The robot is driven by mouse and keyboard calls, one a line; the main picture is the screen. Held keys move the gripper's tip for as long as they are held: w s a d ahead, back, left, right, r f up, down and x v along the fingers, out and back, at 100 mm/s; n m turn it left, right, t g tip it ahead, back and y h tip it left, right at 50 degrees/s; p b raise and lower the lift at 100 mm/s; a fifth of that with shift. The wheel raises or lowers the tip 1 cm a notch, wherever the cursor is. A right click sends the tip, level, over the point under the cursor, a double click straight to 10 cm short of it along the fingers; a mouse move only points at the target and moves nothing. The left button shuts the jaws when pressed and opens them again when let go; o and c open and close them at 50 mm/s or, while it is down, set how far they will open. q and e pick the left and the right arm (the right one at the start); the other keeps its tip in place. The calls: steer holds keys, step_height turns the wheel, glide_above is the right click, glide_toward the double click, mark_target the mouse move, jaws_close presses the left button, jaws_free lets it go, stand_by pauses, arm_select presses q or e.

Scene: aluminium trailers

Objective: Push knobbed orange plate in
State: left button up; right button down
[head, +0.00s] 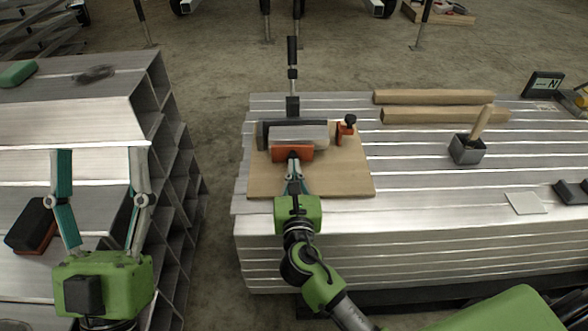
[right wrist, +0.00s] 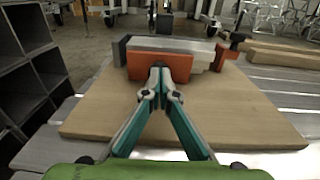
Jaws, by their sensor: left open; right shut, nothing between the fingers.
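The knobbed orange plate (head: 345,133) stands at the right end of a grey metal block (head: 300,133) on a wooden board, with a black knob on top; it also shows in the right wrist view (right wrist: 226,54). A plain, wider orange plate (head: 280,154) lies along the block's near side, also in the right wrist view (right wrist: 135,66). My right gripper (head: 293,159) is shut and empty. Its tips are at this plain plate, touching or very close, left of the knobbed one. My left gripper (head: 100,151) is open and empty over the left trailer stack.
The wooden board (head: 335,180) lies on the right aluminium stack. Two wooden bars (head: 435,97), a grey box with a wooden handle (head: 467,150) and a pale card (head: 526,203) lie further right. A gap separates both stacks.

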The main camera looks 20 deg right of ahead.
mark_target(294, 154)
arm_select(q)
steer(key=shift+w, duration=0.1)
arm_select(e)
steer(key=shift+w, duration=0.1)
steer(key=p+x, duration=0.1)
steer(key=x, duration=0.3)
steer(key=shift+w+d+r, duration=0.1)
steer(key=shift+w+r, duration=0.05)
steer(key=shift+r, duration=0.05)
arm_select(q)
steer(key=w+f+g+y, duration=0.1)
steer(key=w+f+g, duration=0.2)
steer(key=f, duration=0.2)
steer(key=shift+w+d+f, duration=0.2)
steer(key=shift+w, duration=0.2)
